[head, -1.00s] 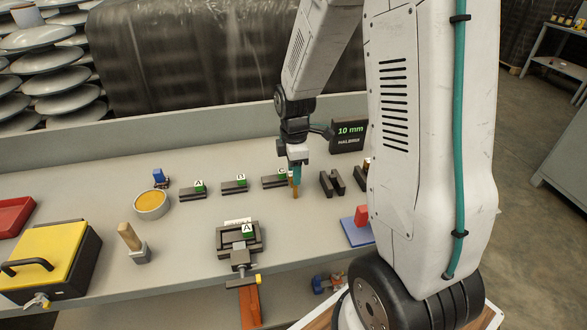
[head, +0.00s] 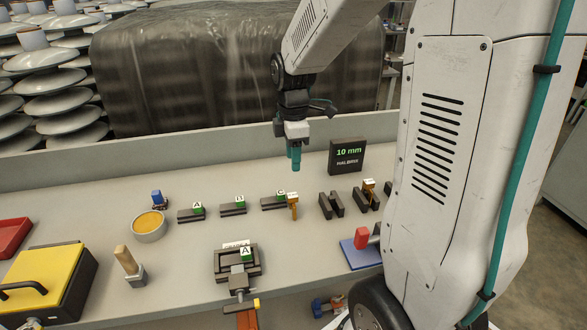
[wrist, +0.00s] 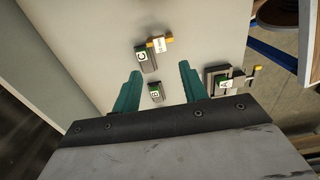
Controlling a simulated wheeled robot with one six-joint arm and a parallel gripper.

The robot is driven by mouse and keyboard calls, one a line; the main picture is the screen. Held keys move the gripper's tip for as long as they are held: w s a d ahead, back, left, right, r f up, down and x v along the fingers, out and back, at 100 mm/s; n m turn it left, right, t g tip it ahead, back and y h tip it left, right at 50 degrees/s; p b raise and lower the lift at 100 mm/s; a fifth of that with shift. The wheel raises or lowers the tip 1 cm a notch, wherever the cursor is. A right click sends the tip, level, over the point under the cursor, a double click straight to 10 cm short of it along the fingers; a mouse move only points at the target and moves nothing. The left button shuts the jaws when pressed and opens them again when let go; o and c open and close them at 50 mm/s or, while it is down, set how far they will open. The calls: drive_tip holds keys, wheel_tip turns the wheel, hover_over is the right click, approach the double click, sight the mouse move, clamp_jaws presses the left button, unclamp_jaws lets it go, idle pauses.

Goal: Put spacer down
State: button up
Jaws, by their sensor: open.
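My gripper (head: 294,158) hangs open and empty above the bench, just behind and above the row of dark blocks. In the wrist view my two teal fingers (wrist: 158,88) are spread apart with nothing between them at their height. An amber spacer with a white tag (head: 293,204) stands on the bench at the right end of the dark block tagged C (head: 271,203). In the wrist view the spacer (wrist: 159,43) lies beside block C (wrist: 147,62), beyond my fingertips. A second amber piece (head: 369,189) stands at a dark block pair farther right.
Blocks tagged A (head: 190,216) and B (head: 232,211) stand to the left. A display reading 10 mm (head: 348,157) stands behind. A vise (head: 237,261) with a tag A, a yellow dish (head: 149,226) and a yellow-lidded box (head: 40,275) are nearer the front.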

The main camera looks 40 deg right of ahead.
drive_tip(key=s+a+r+m, duration=0.3)
drive_tip(key=s+m, duration=0.1)
drive_tip(key=s, duration=0.3)
drive_tip(key=s+a+r+m, duration=0.3)
drive_tip(key=s+a+m, duration=0.1)
drive_tip(key=s, duration=0.4)
drive_tip(key=s+a+r+m+t, duration=0.1)
drive_tip(key=s+a+r+m, duration=0.2)
drive_tip(key=s+m, duration=0.2)
drive_tip(key=s, duration=0.2)
drive_tip(key=shift+s+a+r, duration=0.2)
drive_tip(key=shift+s+a, duration=0.2)
